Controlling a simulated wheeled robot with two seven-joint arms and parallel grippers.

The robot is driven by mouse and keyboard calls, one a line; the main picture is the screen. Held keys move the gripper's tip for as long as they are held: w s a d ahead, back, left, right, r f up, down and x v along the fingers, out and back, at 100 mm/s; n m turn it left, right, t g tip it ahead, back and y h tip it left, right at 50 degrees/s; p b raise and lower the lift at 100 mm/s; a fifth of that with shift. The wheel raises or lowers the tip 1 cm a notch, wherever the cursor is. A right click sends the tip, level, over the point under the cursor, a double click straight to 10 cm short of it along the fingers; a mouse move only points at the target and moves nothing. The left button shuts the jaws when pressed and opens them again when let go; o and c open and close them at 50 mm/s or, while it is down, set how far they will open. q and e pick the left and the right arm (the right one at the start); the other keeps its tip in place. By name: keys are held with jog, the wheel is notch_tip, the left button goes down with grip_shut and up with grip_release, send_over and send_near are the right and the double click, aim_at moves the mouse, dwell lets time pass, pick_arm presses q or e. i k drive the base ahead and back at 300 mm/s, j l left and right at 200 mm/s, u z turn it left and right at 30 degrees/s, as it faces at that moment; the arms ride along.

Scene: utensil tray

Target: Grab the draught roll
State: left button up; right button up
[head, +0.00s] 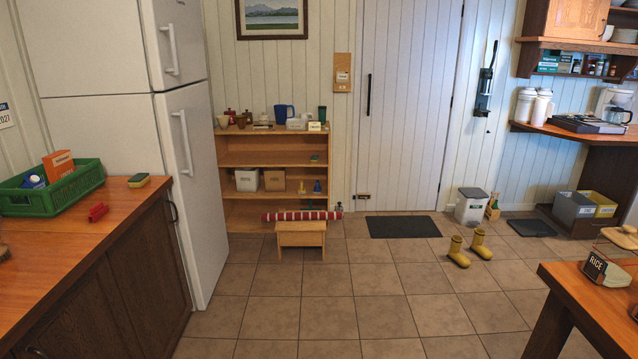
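The draught roll (301,216) is a long red cylinder with pale stripes. In the head view it lies level, left to right, across the top of a small wooden stool (301,239), and both its ends reach past the stool top. The stool stands on the floor in front of the wooden shelf. Neither of my grippers shows in the head view, so nothing is seen touching the roll.
A wooden shelf (273,158) stands behind the stool, beside the white fridge (185,160). A counter (75,235) is at the left and a table (590,305) at lower right. Yellow boots (458,252) stand near the dark mat (403,227). The tiled floor before the stool is clear.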

aim_at(296, 217)
jog(key=i, duration=2.3)
jog(key=i+u, duration=0.1)
jog(key=i, duration=0.4)
jog(key=i+l, duration=0.15)
jog(key=i, duration=0.4)
jog(key=i+l+u, duration=0.15)
jog(key=i, duration=0.35)
jog(key=i+l, duration=0.1)
jog(key=i, duration=0.45)
jog(key=j+u, duration=0.05)
